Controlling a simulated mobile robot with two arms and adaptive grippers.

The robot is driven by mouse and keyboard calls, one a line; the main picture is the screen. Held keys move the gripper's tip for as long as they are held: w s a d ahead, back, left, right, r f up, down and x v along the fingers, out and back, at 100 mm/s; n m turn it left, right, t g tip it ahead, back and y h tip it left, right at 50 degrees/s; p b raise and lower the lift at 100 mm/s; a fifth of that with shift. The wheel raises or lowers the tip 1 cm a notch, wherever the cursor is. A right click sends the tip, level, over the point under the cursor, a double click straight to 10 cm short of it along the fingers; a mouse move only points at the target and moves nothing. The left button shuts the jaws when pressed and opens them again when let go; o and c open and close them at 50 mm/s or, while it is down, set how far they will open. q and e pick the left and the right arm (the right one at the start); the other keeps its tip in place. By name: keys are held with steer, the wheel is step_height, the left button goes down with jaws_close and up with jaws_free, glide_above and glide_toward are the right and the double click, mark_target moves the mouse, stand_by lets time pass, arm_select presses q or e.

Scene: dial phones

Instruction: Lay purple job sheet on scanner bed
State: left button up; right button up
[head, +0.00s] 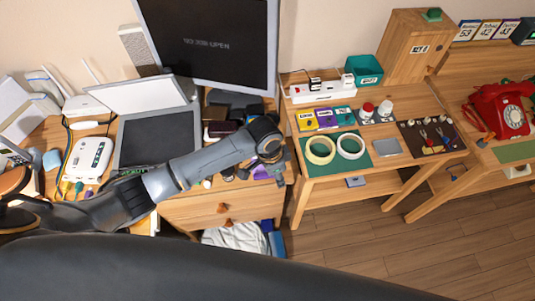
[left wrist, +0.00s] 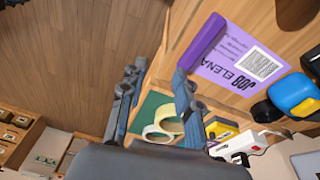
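The purple job sheet (left wrist: 225,62), with a barcode and the text "JOB ELENA", lies on a wooden surface in the left wrist view. A darker purple raised bar (left wrist: 205,42) runs along one edge. In the head view only a purple patch (head: 262,172) shows beside my left gripper (head: 275,155), which covers the rest. In the left wrist view my left gripper (left wrist: 155,92) has its fingers apart and nothing between them; one finger overlaps the bar's lower end, and contact is unclear. The scanner bed (head: 156,139) is a dark flat panel with its lid (head: 135,95) raised. My right gripper is out of view.
A white router (head: 88,158) stands left of the scanner, and a monitor (head: 210,40) rises behind. Dark items (head: 222,129) crowd the desk near my left gripper. To the right, a bench holds tape rolls (head: 350,146) on a green mat. A red phone (head: 503,110) sits farther right.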

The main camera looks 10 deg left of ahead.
arm_select(q)
steer(key=shift+m+g+y, duration=0.3)
steer(key=shift+m+y, duration=0.5)
steer(key=a+r, duration=0.1)
steer(key=w+a+r, duration=0.2)
steer(key=shift+w+a+r, duration=0.25)
steer(key=shift+r, duration=0.1)
steer(key=shift+a+r, duration=0.1)
steer(key=shift+a, duration=0.1)
steer(key=shift+f+b, duration=0.6)
steer(key=shift+f, duration=0.05)
step_height(320, 180, down, 6)
steer(key=b, duration=0.5)
steer(key=shift+f+b, duration=0.3)
steer(key=shift+f, duration=0.5)
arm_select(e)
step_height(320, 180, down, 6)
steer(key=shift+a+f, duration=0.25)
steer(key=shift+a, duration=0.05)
arm_select(q)
steer(key=shift+c, duration=0.4)
jaws_close()
